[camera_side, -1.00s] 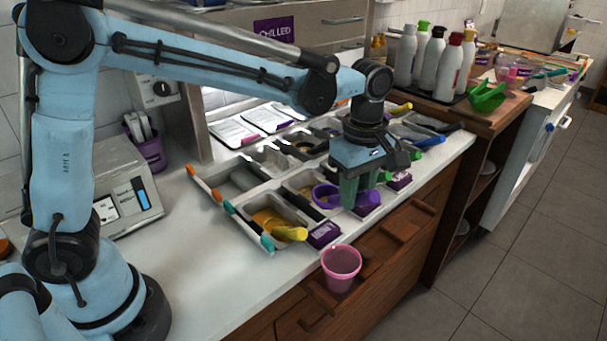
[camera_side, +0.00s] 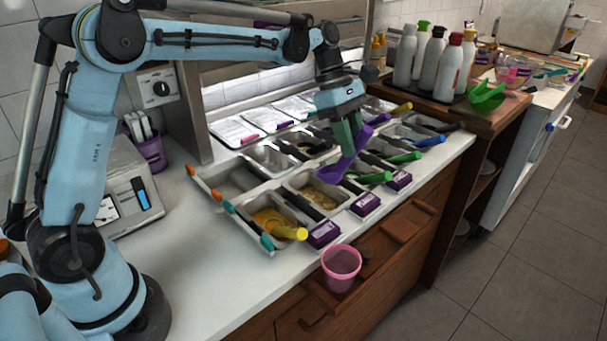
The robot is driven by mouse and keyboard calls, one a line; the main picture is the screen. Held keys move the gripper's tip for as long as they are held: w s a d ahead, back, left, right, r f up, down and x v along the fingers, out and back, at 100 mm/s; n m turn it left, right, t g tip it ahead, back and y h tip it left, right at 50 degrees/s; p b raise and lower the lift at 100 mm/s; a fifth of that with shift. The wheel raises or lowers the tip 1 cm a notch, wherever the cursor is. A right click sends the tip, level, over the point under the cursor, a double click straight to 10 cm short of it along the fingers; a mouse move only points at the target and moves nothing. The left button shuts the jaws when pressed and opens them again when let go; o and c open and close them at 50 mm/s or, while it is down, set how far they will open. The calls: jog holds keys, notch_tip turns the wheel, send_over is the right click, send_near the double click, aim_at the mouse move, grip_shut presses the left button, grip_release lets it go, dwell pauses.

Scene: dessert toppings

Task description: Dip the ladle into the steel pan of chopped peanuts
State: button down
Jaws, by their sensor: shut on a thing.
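My gripper (camera_side: 346,140) is shut on the handle of a purple ladle (camera_side: 333,172). The ladle is tilted, with its bowl down and to the left and its handle up to the right. The bowl appears to be above the back part of a steel pan (camera_side: 341,209) that holds tan, crumbly bits (camera_side: 316,191), which look like chopped peanuts. I cannot tell whether the bowl touches the bits or what is in it.
A neighbouring pan holds orange topping (camera_side: 268,218) and a yellow-handled utensil (camera_side: 290,233). Green-handled utensils (camera_side: 374,177) lie close to the right. Bottles (camera_side: 434,62) stand at the back right.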

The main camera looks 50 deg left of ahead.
aim_at(342, 175)
jog(key=w+a+r+n+t+h, duration=0.1)
jog(key=w+a+r, duration=0.1)
jog(key=a, duration=0.2)
jog(key=shift+d+f, duration=0.15)
jog(key=shift+f, duration=3.2)
jog(key=shift+d+f, duration=0.15)
jog(key=shift+f, duration=3.15)
jog(key=shift+s+a, duration=0.65)
jog(key=shift+a, duration=2.45)
jog(key=shift+w+d+f+g+y, duration=0.1)
jog(key=shift+d+f+g+y, duration=0.1)
jog(key=shift+d+f+y, duration=0.35)
jog(key=shift+w+d+f+g+y, duration=0.2)
jog(key=shift+d+f+y, duration=0.1)
jog(key=shift+d+y, duration=0.55)
jog(key=shift+w+d+f+g+y, duration=0.15)
jog(key=shift+d+f+y, duration=0.3)
jog(key=shift+y, duration=0.45)
jog(key=shift+s, duration=0.1)
jog(key=shift+r, duration=0.1)
